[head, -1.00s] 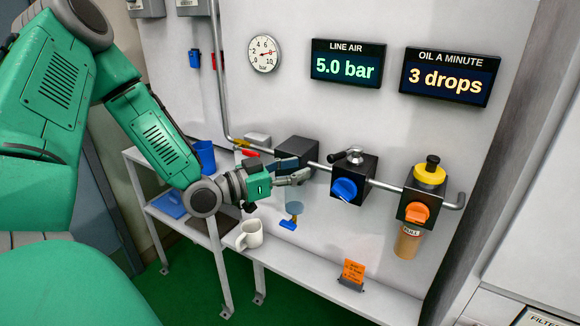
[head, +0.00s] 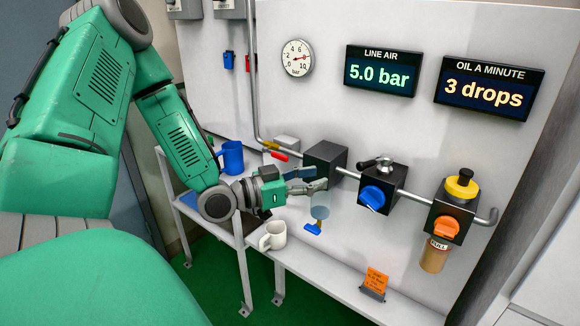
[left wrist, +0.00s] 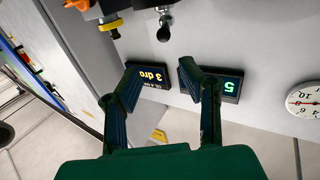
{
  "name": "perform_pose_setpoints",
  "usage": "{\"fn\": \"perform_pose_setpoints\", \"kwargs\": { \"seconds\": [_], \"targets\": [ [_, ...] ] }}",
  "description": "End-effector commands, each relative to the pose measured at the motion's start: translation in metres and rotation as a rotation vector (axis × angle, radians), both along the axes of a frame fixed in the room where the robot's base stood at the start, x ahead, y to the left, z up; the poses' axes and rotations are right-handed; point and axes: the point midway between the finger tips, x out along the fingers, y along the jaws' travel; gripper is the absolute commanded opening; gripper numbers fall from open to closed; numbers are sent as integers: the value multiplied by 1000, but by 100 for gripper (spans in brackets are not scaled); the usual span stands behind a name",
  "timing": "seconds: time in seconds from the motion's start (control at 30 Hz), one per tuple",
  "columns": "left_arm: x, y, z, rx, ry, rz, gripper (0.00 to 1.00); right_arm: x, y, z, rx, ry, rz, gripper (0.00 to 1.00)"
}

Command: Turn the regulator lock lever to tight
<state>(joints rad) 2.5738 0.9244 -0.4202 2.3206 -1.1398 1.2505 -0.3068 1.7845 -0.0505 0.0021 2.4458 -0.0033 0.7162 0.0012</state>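The regulator is the middle black block on the pipe, with a blue knob (head: 372,196) on its front. A silver lock lever (head: 375,163) with a dark end lies across its top. In the left wrist view a dark-tipped lever (left wrist: 163,28) shows at the top, probably this one. My left gripper (head: 322,179) is open and empty, left of the regulator and in front of the left black block. It is apart from the lever. In the left wrist view its two fingers (left wrist: 157,72) are spread. My right gripper is not in view.
The left black block (head: 325,162) and the oiler with yellow cap (head: 461,186) and orange knob (head: 446,228) flank the regulator. A clear bowl (head: 320,205) hangs under the left block.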

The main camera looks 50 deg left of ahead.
Motion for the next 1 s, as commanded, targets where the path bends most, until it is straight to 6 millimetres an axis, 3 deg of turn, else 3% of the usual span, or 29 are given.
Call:
{"fn": "perform_pose_setpoints", "kwargs": {
  "seconds": [0.3, 0.5, 0.9, 0.93, 1.0],
  "targets": [
    [-60, 19, -1, 1, 3, 1, 34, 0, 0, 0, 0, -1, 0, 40],
    [-89, 29, -1, 1, 3, 1, 34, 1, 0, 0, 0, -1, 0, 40],
    [-100, 32, -1, 0, 2, 1, 34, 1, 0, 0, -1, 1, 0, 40],
    [-100, 32, -1, 0, 2, 1, 31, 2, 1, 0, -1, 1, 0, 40],
    [-100, 32, -1, 0, 2, 1, 6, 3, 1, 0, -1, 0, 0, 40]
  ]
}}
